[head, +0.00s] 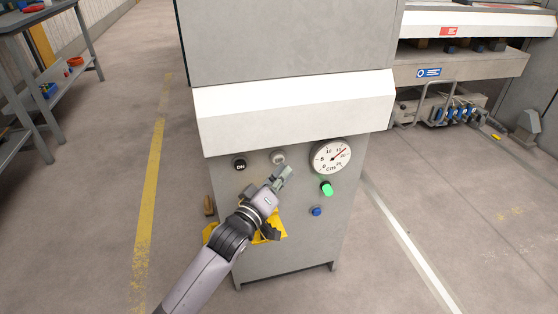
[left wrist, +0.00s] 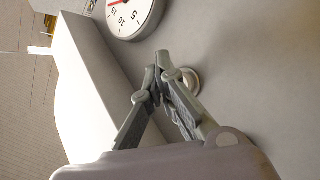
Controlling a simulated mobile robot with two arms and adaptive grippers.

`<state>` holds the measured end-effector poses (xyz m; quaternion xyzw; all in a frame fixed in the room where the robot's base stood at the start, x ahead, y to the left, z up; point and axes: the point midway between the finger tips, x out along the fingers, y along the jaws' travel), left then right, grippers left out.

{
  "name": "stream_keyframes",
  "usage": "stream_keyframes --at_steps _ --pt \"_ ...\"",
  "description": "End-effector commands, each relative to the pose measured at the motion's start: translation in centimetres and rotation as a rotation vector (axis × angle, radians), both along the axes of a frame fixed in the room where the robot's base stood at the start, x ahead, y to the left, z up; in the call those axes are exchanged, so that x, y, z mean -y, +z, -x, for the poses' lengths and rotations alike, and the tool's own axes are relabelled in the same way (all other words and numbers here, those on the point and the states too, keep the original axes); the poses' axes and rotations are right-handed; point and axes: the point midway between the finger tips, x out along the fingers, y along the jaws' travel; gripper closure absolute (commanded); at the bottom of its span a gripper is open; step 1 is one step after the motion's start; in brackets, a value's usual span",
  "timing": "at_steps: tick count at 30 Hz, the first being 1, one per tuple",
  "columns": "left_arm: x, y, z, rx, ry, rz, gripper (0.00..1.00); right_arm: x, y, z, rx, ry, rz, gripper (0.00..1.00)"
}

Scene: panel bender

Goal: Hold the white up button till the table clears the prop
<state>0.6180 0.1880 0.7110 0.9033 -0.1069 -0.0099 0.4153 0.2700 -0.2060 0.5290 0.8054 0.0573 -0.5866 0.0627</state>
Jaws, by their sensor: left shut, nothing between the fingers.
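The white up button (head: 278,157) sits on the front of a grey control cabinet (head: 300,245), right of a black button marked DN (head: 240,164). My left gripper (head: 286,171) is shut and empty, its fingertips just below and right of the white button in the head view. In the left wrist view the shut fingertips (left wrist: 160,58) overlap the edge of a ringed button (left wrist: 193,79), partly hidden behind a finger. I cannot tell whether they touch it. My right gripper is not in view. I cannot make out the prop.
A round gauge (head: 331,157), a green lit knob (head: 327,188) and a blue button (head: 317,211) are on the cabinet front. Something yellow (head: 268,229) shows behind my arm. A machine bed (head: 460,62) stands at right, a shelf bench (head: 50,70) at left.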

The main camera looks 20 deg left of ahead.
Motion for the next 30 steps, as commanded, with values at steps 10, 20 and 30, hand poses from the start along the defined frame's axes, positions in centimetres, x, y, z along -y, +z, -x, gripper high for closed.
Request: stream_keyframes --at_steps 10,20,30 --pt "0.01 -0.01 0.00 0.000 0.000 0.000 1.00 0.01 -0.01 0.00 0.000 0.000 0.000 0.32" --pt "-0.14 0.14 -0.22 0.000 0.000 0.001 1.00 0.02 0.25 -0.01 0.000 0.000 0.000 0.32" --pt "-0.48 0.04 -0.71 0.000 0.000 0.000 1.00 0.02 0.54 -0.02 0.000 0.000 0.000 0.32"
